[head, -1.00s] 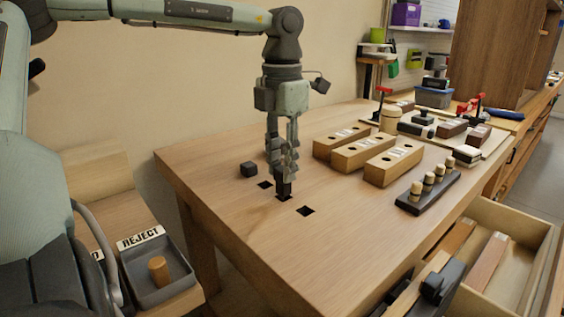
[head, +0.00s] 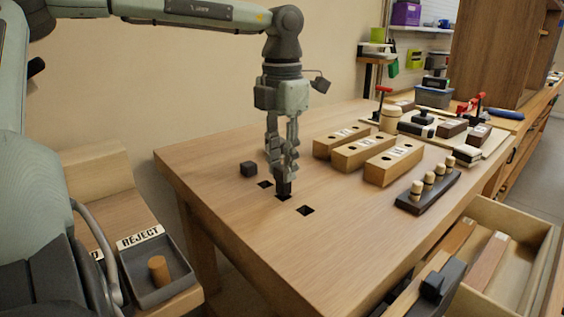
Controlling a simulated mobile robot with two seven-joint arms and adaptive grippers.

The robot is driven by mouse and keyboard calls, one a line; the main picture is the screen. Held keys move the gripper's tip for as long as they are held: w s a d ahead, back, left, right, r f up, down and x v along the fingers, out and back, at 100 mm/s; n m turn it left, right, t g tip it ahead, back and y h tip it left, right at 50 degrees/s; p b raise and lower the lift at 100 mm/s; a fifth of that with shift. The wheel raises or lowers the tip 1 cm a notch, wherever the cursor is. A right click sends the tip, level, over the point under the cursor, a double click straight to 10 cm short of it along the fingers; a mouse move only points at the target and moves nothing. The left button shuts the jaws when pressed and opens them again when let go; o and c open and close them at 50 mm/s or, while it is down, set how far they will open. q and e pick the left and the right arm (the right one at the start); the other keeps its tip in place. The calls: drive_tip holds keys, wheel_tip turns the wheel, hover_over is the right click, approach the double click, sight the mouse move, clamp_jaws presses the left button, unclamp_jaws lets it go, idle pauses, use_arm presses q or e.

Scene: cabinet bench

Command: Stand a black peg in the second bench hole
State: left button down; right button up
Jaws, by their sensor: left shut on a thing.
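My left gripper (head: 282,172) points straight down over the bench top (head: 215,190), shut on a dark peg (head: 284,187). My right gripper is not in view.
Several wooden blocks with holes (head: 393,165) stand to the right. A dark rack with light pegs (head: 428,191) is near the right edge, above an open drawer (head: 510,262). A grey REJECT tray (head: 155,272) holds a wooden cylinder at lower left. The front bench top is clear.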

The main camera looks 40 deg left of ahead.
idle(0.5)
use_arm(q)
drive_tip(key=shift+f, duration=0.15)
drive_tip(key=shift+f+b, duration=0.25)
drive_tip(key=shift+b, duration=0.15)
drive_tip(key=shift+f+b, duration=1.4)
drive_tip(key=shift+f, duration=0.1)
idle(1.4)
drive_tip(key=c, duration=1)
unclamp_jaws()
